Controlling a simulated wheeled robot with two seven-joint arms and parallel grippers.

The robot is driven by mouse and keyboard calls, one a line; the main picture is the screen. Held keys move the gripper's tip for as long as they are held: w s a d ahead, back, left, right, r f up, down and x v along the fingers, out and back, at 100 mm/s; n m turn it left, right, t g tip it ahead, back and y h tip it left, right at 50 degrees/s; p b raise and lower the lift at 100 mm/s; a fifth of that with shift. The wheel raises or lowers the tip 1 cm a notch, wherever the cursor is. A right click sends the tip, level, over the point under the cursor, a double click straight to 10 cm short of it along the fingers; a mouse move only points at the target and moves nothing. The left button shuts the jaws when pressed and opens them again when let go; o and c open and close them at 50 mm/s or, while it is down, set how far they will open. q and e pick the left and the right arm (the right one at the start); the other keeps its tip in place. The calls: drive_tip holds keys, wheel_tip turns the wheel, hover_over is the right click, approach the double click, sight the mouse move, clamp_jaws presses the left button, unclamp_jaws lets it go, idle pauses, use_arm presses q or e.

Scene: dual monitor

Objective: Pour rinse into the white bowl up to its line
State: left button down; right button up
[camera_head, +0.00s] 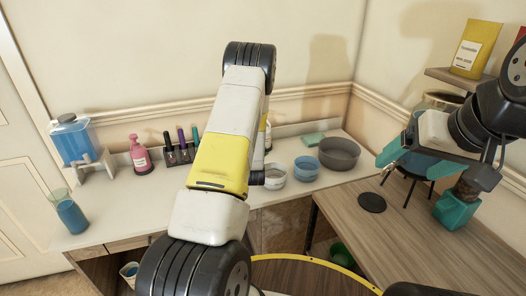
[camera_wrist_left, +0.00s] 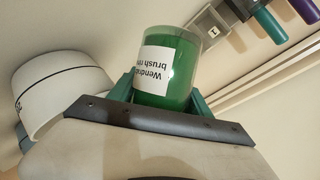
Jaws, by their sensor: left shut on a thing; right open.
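The white bowl (camera_head: 275,177) stands on the pale counter just right of my left arm, partly hidden by it. In the left wrist view, a white bowl (camera_wrist_left: 62,90) with a dark line mark is at the left. My left gripper (camera_wrist_left: 162,103) is shut on a green rinse container (camera_wrist_left: 170,70) with a white label reading "Wendra… brush rin…". The container is beside the bowl in that view; whether it is tilted or pouring I cannot tell. In the head view my left gripper is hidden behind its arm. My right gripper (camera_head: 426,184) is open and empty above the wooden desk.
A blue bowl (camera_head: 307,168) and a large grey bowl (camera_head: 339,153) stand right of the white bowl. A pink bottle (camera_head: 141,157), a marker rack (camera_head: 180,153), a blue tank (camera_head: 74,138) and a glass of blue liquid (camera_head: 70,214) are at left. A black disc (camera_head: 372,202) lies on the desk.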

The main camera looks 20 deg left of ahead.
use_arm(q)
drive_tip(key=shift+a+f+m+y, duration=0.25)
drive_tip(key=shift+a+m+y, duration=0.05)
drive_tip(key=shift+m+y, duration=0.2)
drive_tip(key=shift+s+a+r+m+y, duration=0.15)
drive_tip(key=shift+a+r+m+y, duration=0.25)
drive_tip(key=shift+m+y, duration=0.3)
drive_tip(key=shift+r, duration=0.1)
drive_tip(key=shift+a+r+m+y, duration=0.1)
drive_tip(key=shift+r+m+y, duration=0.25)
drive_tip(key=shift+m, duration=0.15)
drive_tip(key=shift+r+m+y, duration=0.25)
drive_tip(key=shift+r+m, duration=0.15)
drive_tip(key=shift+r, duration=0.05)
idle(0.4)
drive_tip(key=shift+r, duration=0.3)
idle(0.5)
drive_tip(key=shift+r+m, duration=0.2)
drive_tip(key=shift+m, duration=0.2)
drive_tip(key=shift+r+m+y, duration=0.6)
drive_tip(key=shift+r, duration=0.05)
idle(2.0)
